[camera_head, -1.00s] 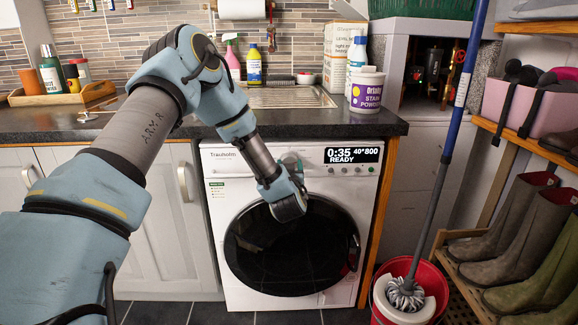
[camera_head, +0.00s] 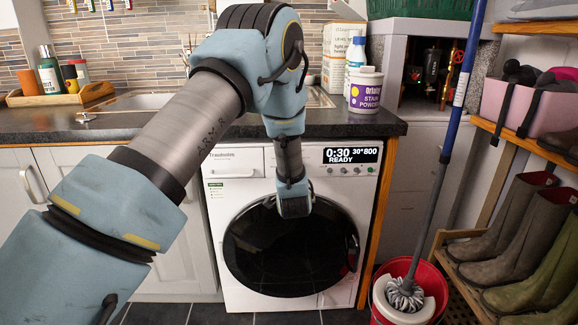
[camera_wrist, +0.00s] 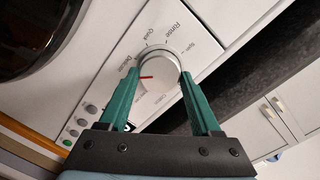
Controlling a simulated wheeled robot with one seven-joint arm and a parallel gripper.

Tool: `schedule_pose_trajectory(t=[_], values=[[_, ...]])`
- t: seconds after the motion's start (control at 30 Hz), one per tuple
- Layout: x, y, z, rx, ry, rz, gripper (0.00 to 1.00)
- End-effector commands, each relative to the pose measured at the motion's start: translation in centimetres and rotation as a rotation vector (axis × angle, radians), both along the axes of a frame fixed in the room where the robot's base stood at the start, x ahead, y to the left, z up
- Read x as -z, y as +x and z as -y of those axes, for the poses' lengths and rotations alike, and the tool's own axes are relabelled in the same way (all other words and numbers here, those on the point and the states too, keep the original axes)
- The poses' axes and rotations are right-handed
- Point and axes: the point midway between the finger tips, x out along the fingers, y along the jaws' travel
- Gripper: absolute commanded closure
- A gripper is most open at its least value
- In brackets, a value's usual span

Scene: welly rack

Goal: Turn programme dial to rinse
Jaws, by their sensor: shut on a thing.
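The programme dial (camera_wrist: 160,73) is a round white knob on the washing machine's panel, seen in the wrist view. Its red mark is on the left side of the picture, pointing near the word Delicate. Quick, Rinse and Spin are printed further round the rim. My gripper (camera_wrist: 158,84) has its two green fingers on opposite sides of the dial, shut on it. In the head view my arm hides the dial and the fingers. The washing machine (camera_head: 228,240) is white, and its display (camera_head: 351,155) reads 0:30, 30°800, READY.
The dark counter (camera_head: 347,127) runs above the machine, with a stain powder tub (camera_head: 366,95) on it. A blue-handled mop (camera_head: 435,180) stands in a red bucket (camera_head: 425,270) at the right. Boots fill the rack (camera_head: 470,285) beyond it.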

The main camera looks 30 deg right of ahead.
Motion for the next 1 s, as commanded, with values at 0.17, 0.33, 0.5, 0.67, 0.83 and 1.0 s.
schedule_pose_trajectory(t=[0.17,0.33,0.5,0.67,0.83,1.0], values=[[-0.14,-0.04,0.16,0.001,0.15,0.074,0.91],[-0.12,-0.08,0.22,0.002,0.297,0.143,0.91],[-0.08,-0.09,0.23,0.001,0.444,0.211,0.91],[-0.03,-0.08,0.23,0.0,0.582,0.275,0.91],[0.05,-0.09,0.26,0.0,0.728,0.343,0.91],[0.18,-0.09,0.24,0.0,0.875,0.41,0.91]])
